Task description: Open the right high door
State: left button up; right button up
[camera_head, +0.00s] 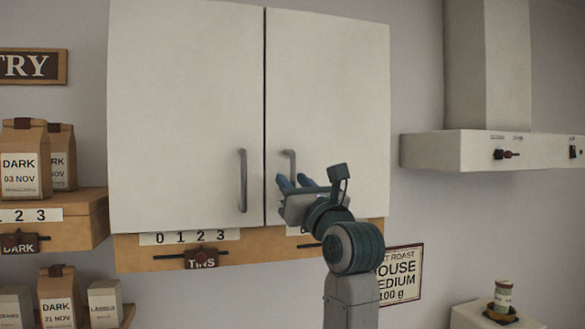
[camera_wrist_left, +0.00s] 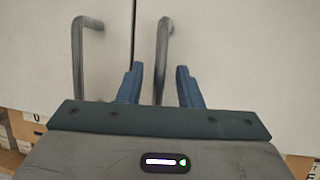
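The right high door (camera_head: 328,105) of the white wall cabinet is closed, flush with the left door (camera_head: 185,110). Its grey bar handle (camera_head: 292,160) is upright near the door's left edge; its lower part is hidden behind my gripper. My left gripper (camera_head: 295,182) is in front of that lower part. In the left wrist view the right door's handle (camera_wrist_left: 163,50) runs down between the two blue fingers of my open left gripper (camera_wrist_left: 159,85), with gaps on both sides. Whether the fingers reach past the bar I cannot tell. My right gripper is not in view.
The left door's handle (camera_head: 243,180) is close by on the left. A wooden rail with a number strip and a TINS tag (camera_head: 201,259) runs under the cabinet. A white hood (camera_head: 480,152) is on the right. Shelves with DARK coffee bags (camera_head: 24,165) are on the left.

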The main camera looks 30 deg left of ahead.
pick_arm(q)
jog(key=shift+w+a+r, duration=0.15)
jog(key=shift+a+r, duration=0.15)
jog(key=shift+a, duration=0.05)
grip_shut()
jog(key=shift+f, duration=0.1)
